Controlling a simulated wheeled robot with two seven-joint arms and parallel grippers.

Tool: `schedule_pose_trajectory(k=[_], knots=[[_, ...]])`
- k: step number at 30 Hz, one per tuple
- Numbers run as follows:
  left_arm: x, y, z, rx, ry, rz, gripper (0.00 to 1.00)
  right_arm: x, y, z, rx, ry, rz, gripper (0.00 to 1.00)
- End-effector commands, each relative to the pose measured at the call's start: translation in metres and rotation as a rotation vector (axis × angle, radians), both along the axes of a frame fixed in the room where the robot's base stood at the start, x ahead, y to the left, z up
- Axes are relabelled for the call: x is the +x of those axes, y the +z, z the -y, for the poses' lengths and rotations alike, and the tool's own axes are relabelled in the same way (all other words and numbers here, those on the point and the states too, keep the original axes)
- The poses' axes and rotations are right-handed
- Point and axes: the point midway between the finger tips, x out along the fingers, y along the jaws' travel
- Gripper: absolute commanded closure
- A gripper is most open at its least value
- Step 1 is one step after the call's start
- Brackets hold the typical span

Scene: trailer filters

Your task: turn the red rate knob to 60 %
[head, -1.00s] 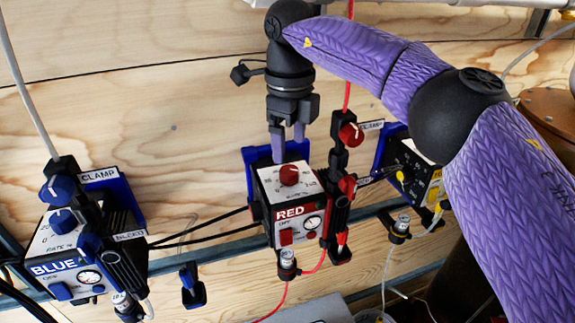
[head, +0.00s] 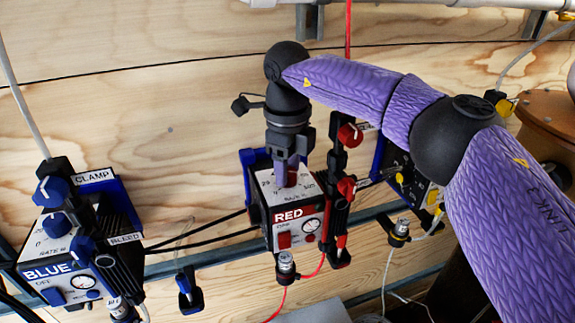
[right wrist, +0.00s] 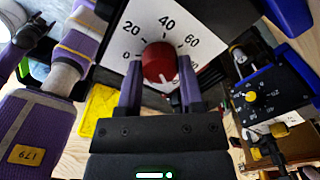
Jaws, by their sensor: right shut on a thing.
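The red rate knob (right wrist: 158,62) sits on the white dial face of the red unit (head: 289,213). My right gripper (head: 287,180) reaches down from above and is shut on the knob. In the right wrist view its two fingers (right wrist: 160,82) are on either side of the knob's near part. The dial numbers 0, 20, 40 and 60 show around the knob, and a finger partly covers the number beyond 60. A small white mark shows on the knob's near side, but I cannot read its setting surely. My left gripper is not in the head view.
A red clamp knob (head: 350,135) and black-and-red fittings stand just right of the red unit. The blue unit (head: 62,270) is at the left and a yellow-marked unit (head: 408,170) at the right. Bare plywood wall (head: 170,150) lies between the blue and red units.

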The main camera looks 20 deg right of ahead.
Motion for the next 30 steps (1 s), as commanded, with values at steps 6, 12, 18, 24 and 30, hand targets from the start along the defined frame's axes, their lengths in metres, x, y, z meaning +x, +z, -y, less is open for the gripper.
schedule_pose_trajectory(k=[6, 12, 18, 24, 30], knots=[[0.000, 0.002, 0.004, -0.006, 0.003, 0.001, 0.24, 0.000, 0.001, 0.000, 0.001, 0.016, -0.001, 1.00], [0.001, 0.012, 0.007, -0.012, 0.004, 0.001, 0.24, 0.000, 0.003, 0.000, 0.000, 0.097, 0.000, 1.00], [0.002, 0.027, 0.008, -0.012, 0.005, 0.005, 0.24, 0.000, 0.004, 0.000, 0.001, 0.256, -0.001, 1.00], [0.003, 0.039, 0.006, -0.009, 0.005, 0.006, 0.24, 0.000, 0.003, 0.000, 0.001, 0.447, 0.001, 1.00], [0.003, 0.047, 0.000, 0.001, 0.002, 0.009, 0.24, 0.000, 0.002, 0.000, 0.000, 0.637, 0.002, 1.00]])
